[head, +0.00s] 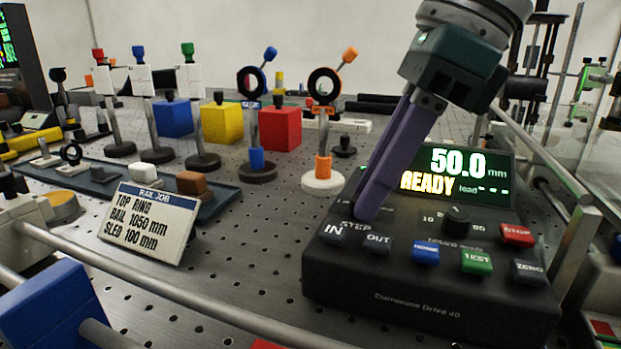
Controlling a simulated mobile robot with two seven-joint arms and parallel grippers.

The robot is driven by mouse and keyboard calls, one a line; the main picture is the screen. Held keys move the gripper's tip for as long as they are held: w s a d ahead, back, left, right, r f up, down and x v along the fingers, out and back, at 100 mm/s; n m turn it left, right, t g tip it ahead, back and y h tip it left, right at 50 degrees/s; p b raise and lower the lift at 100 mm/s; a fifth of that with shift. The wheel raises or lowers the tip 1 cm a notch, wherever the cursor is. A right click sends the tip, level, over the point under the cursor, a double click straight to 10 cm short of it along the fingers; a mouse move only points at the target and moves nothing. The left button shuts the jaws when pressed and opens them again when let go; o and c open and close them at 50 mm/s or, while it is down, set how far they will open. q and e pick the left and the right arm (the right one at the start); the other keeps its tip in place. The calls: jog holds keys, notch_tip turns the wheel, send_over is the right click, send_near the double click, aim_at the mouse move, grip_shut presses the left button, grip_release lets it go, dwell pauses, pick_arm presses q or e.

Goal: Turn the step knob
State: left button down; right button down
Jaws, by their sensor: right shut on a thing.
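The black drive box (428,288) stands at the right of the bench, its top sloping toward me. My right gripper (370,212) comes down from the upper right. Its long purple fingers are shut at the STEP marking, behind the IN key (333,233) and OUT key (378,242). The step knob itself is hidden by the fingers. Another black knob (456,222), with numbers around it, stands clear to the right. The display (457,175) reads 50.0 mm and READY. My left gripper is not in view.
A blue key (425,252), green TEST key (476,261), red STOP key (516,235) and ZERO key (528,272) lie close to the gripper. A job card (150,221) and several optic posts stand to the left. A metal rail (190,300) crosses in front.

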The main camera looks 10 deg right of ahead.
jog(key=n+g+b, duration=0.1)
jog(key=n, duration=0.2)
jog(key=shift+w, duration=0.15)
jog(key=shift+w+n+g, duration=0.2)
jog(key=shift+n+g, duration=0.7)
jog(key=shift+n, duration=1.4)
jog(key=c, duration=0.7)
grip_release()
jog(key=p+v, duration=0.1)
jog(key=v, duration=0.9)
